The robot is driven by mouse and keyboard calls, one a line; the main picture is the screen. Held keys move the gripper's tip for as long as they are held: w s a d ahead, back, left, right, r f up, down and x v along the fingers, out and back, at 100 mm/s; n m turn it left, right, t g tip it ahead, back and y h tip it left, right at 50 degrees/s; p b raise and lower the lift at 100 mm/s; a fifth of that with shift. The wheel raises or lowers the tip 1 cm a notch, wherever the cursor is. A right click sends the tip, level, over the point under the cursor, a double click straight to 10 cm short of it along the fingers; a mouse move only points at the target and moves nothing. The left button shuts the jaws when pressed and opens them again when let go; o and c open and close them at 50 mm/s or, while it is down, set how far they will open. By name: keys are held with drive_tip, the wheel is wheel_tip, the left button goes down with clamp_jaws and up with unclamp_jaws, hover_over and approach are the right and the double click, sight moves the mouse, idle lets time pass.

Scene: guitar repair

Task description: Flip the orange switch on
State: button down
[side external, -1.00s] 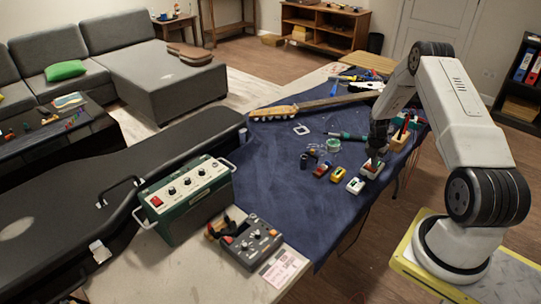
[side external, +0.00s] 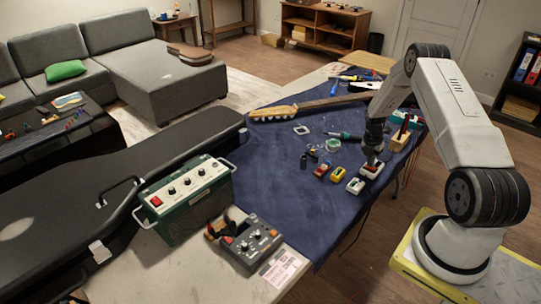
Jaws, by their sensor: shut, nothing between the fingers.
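Several small coloured switch boxes stand on the blue cloth (side external: 290,210) in front of my arm. One has an orange-red body (side external: 321,170), one is yellow (side external: 338,174), and one is pale with a dark top (side external: 355,186). A red and white box (side external: 370,171) stands at the right end, near the cloth's edge. My gripper (side external: 373,163) points down and is shut, right over this last box. It hides part of the box's top. I cannot tell whether it touches it, which box bears the orange switch, or how the switches are set.
A wooden block with tools (side external: 400,139) stands close behind my gripper. A guitar neck (side external: 312,105), a green wire spool (side external: 332,145) and hand tools lie farther back. A green amplifier (side external: 186,199) and a grey pedal (side external: 246,243) stand at front left. The cloth's left middle is clear.

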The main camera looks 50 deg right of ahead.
drive_tip(key=shift+r, duration=0.1)
wheel_tip(320, 180, up, 14)
drive_tip(key=w, duration=0.2)
idle(0.7)
drive_tip(key=shift+s, duration=0.1)
drive_tip(key=shift+s, duration=0.6)
drive_tip(key=shift+f, duration=0.2)
drive_tip(key=f, duration=0.4)
drive_tip(key=s+f, duration=0.1)
drive_tip(key=f, duration=0.4)
drive_tip(key=s+f, duration=0.1)
drive_tip(key=f, duration=0.3)
drive_tip(key=shift+f, duration=0.3)
